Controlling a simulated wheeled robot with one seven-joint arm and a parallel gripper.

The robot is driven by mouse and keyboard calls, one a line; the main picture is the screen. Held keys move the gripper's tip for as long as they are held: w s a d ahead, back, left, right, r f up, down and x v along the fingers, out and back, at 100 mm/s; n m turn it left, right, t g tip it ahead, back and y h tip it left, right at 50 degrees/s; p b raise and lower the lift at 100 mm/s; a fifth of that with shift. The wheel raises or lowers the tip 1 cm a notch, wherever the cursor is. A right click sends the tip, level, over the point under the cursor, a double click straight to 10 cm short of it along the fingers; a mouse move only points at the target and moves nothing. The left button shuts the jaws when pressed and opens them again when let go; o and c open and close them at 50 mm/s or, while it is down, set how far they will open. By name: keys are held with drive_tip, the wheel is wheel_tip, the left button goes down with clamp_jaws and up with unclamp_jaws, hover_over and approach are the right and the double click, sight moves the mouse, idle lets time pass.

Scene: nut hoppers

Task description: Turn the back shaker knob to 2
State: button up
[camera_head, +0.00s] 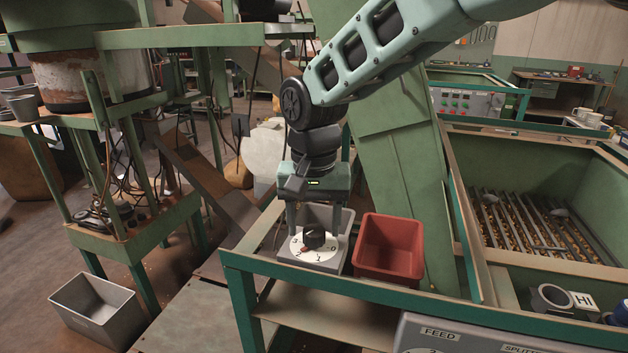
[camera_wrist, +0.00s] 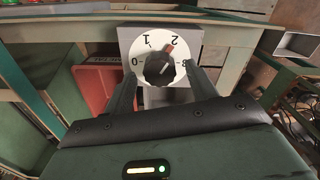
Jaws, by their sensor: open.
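The black shaker knob (camera_head: 314,237) sits on a round white dial (camera_head: 328,255) marked 0 to 3, on a grey box. In the wrist view, the knob (camera_wrist: 158,68) is in the upper middle, and a red mark shows on the dial (camera_wrist: 140,48) beside the knob, near the 2. My gripper (camera_head: 317,230) points down over the dial, open, with one finger on each side of the knob. The wrist view shows the fingers (camera_wrist: 160,76) with gaps between them and the knob. Whether the fingertips touch the dial face is unclear.
A red bin (camera_head: 388,275) stands right of the dial box, close to my gripper. A green frame rail (camera_head: 300,283) runs in front. A second panel labelled FEED (camera_head: 440,335) lies at the bottom. A grey metal bin (camera_head: 97,310) is on the floor at left.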

sight(314, 230)
wheel_tip(314, 230, up, 16)
drive_tip(key=b, duration=0.2)
drive_tip(key=shift+r+b, duration=0.25)
drive_tip(key=shift+b, duration=0.05)
